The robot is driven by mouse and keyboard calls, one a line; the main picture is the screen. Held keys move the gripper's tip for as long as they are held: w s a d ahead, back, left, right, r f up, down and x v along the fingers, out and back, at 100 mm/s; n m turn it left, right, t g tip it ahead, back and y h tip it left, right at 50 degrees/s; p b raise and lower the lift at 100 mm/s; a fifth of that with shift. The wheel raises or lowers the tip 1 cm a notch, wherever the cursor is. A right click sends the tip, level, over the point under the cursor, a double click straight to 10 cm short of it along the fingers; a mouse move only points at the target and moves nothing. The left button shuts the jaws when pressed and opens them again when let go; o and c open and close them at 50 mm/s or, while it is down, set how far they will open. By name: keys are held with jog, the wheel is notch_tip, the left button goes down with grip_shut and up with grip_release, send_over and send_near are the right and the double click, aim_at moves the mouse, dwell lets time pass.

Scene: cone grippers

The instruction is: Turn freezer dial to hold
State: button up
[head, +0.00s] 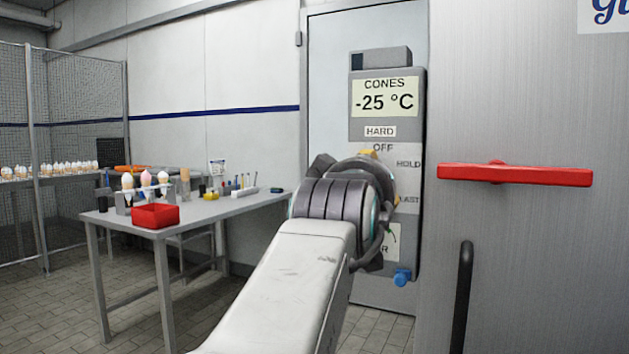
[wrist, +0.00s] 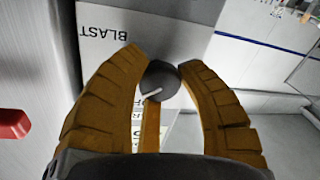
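The freezer panel (head: 387,82) stands at the centre right in the head view and reads "CONES -25 °C" and "HARD". OFF, HOLD and a partly covered BLAST label run down its face. My gripper (wrist: 163,65) is at the panel, its orange fingers on either side of the dark round dial (wrist: 163,76) and apparently touching it. A white mark on the dial points to the lower left in the wrist view, towards lettering mostly hidden by a finger. BLAST (wrist: 102,33) shows upside down there. In the head view my arm hides the dial.
A red handle bar (head: 515,175) sticks out to the right of the panel, with a dark vertical handle (head: 462,298) below. A blue knob (head: 402,277) sits at the panel's bottom. A table (head: 240,206) at left carries cones and a red bin (head: 155,215).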

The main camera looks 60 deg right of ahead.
jog(key=c, duration=0.5)
jog(key=shift+f+m+b, duration=0.1)
jog(key=shift+m+b, duration=0.3)
jog(key=shift+b, duration=0.2)
jog(key=shift+c, duration=0.2)
jog(key=shift+r+m, duration=0.2)
jog(key=shift+m, duration=0.1)
jog(key=o, duration=1.2)
jog(key=shift+f, duration=0.1)
jog(key=shift+a, duration=0.1)
jog(key=a, duration=0.4)
jog(key=s+a, duration=0.1)
jog(key=a, duration=0.3)
jog(key=s+a, duration=0.1)
jog(key=a, duration=0.2)
jog(key=shift+a+f, duration=0.1)
jog(key=shift+a, duration=0.3)
